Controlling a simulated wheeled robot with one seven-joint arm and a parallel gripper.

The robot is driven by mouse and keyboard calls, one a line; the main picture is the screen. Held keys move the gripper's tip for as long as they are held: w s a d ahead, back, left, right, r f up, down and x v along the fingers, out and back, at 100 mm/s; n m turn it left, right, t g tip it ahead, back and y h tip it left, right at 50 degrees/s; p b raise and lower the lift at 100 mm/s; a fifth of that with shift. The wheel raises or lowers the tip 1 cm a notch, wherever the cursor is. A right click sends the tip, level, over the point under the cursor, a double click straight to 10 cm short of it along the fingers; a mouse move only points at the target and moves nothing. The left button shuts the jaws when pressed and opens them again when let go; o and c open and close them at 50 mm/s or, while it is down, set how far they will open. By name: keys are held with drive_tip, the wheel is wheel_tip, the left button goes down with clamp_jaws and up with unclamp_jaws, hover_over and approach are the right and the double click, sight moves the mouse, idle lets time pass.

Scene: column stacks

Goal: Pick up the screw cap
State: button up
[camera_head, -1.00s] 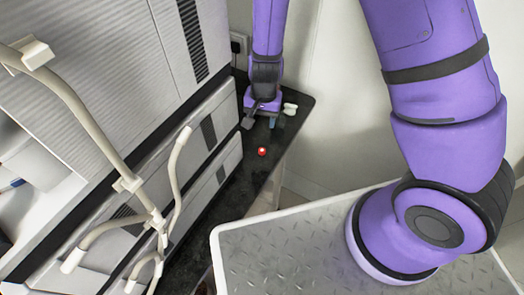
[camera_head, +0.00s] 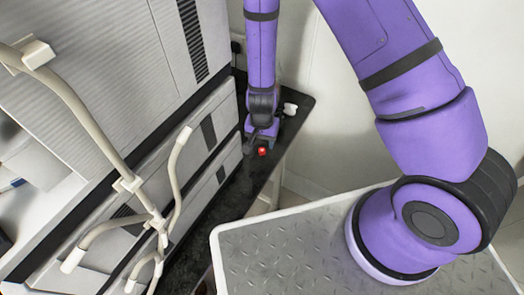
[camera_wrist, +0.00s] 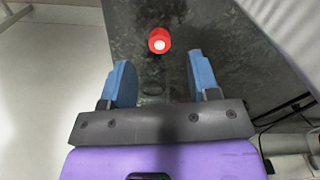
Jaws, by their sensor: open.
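The screw cap (camera_head: 262,152) is small and red and lies on the dark bench top. In the wrist view the cap (camera_wrist: 160,40) shows a pale round centre and sits a little beyond the fingertips, roughly in line with the gap between them. My gripper (camera_wrist: 162,75) is open and empty, with its two blue fingers spread apart. In the head view my gripper (camera_head: 258,141) is close beside the cap, on its far side, and its fingertips are partly hard to make out.
The dark bench top (camera_head: 222,202) is narrow, with a grey column-stack instrument (camera_head: 180,160) along its left side. A small white object (camera_head: 290,109) lies near the bench's far right corner. Pale tubes (camera_head: 172,180) stick out at the left.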

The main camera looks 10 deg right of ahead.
sight(262, 150)
drive_tip(key=shift+f, duration=2.25)
drive_tip(key=c, duration=1)
